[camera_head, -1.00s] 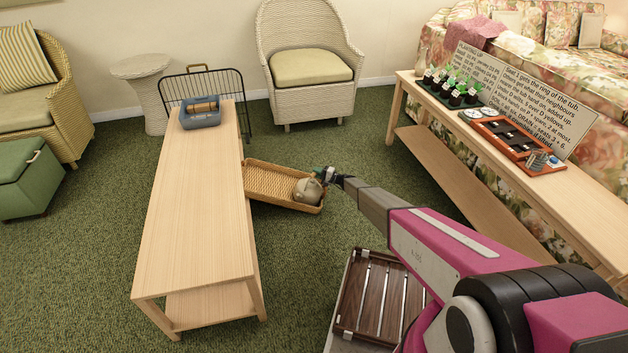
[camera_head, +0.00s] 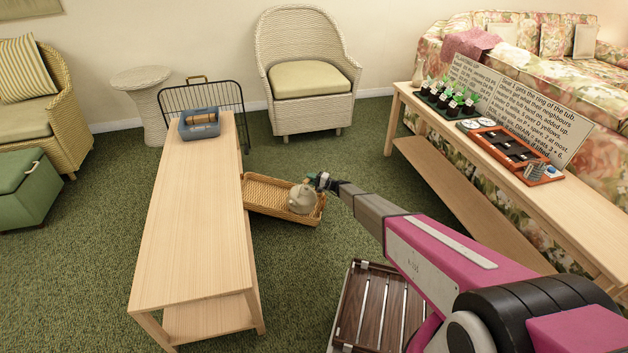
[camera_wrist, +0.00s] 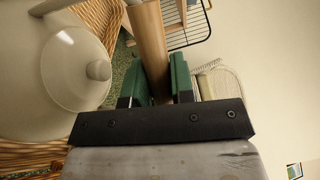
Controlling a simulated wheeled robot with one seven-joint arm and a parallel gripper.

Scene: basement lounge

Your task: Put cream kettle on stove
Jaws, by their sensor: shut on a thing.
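The cream kettle (camera_head: 302,200) is at the right end of a wicker tray (camera_head: 262,193) beside the long wooden table. My gripper (camera_head: 318,181) is at its top right. In the wrist view, the green fingers of my gripper (camera_wrist: 157,74) are shut around the kettle's wooden handle (camera_wrist: 148,38). The kettle's pale body and round lid (camera_wrist: 65,68) fill the left of that view. I cannot tell whether its base touches the tray. No object is clearly recognisable as the stove; a blue-grey box with a brown roll (camera_head: 199,125) stands at the table's far end.
The long wooden table (camera_head: 190,220) has a clear top in front of the box. A black wire rack (camera_head: 172,99) stands behind it. The right-hand table (camera_head: 550,200) holds potted plants (camera_head: 449,97), a sign and an orange-red tray (camera_head: 508,147). Green carpet lies between.

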